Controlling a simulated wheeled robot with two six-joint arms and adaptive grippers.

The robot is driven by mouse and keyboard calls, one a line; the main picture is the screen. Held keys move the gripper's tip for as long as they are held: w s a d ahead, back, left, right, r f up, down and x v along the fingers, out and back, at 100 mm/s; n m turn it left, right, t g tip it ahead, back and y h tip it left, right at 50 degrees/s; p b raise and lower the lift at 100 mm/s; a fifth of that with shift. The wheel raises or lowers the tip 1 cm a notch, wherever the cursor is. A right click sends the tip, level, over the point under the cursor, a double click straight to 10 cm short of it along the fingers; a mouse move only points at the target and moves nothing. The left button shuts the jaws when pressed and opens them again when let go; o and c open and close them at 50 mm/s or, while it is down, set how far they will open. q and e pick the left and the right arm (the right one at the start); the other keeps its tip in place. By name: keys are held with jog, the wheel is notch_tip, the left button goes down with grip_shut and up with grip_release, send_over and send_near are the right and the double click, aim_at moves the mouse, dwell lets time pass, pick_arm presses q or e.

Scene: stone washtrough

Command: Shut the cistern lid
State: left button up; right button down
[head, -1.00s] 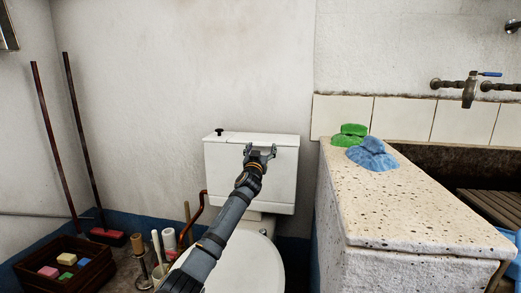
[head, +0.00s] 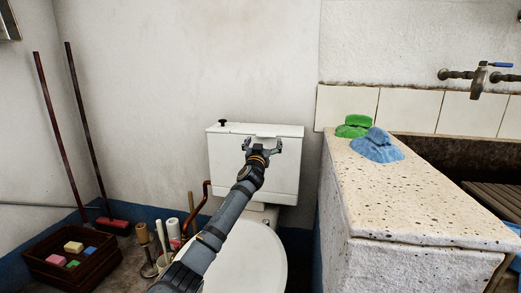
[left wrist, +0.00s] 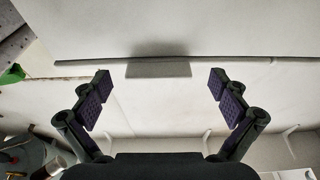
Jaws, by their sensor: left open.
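The white cistern (head: 230,170) stands against the wall behind the toilet. Its lid (head: 232,129) lies across the top and looks nearly level; I cannot tell whether a gap is left beneath it. A small tab (head: 266,134) shows at the lid's front edge. In the left wrist view the tab (left wrist: 157,70) sits centrally beyond the fingers, beside a dark line along the edge. My left gripper (head: 262,146) is open and empty, in front of the cistern just below the tab. In the left wrist view its fingers (left wrist: 160,88) are spread wide. My right gripper is out of view.
The speckled stone trough (head: 400,215) stands right of the cistern, with green (head: 353,126) and blue (head: 377,147) cloths on it. Left are a crate (head: 60,268) of soap-like blocks, brushes and two long poles. The toilet seat lid (head: 255,260) is below my arm.

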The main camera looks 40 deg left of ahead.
pick_arm(q)
jog(key=v, duration=1.1)
jog(key=shift+f, duration=0.1)
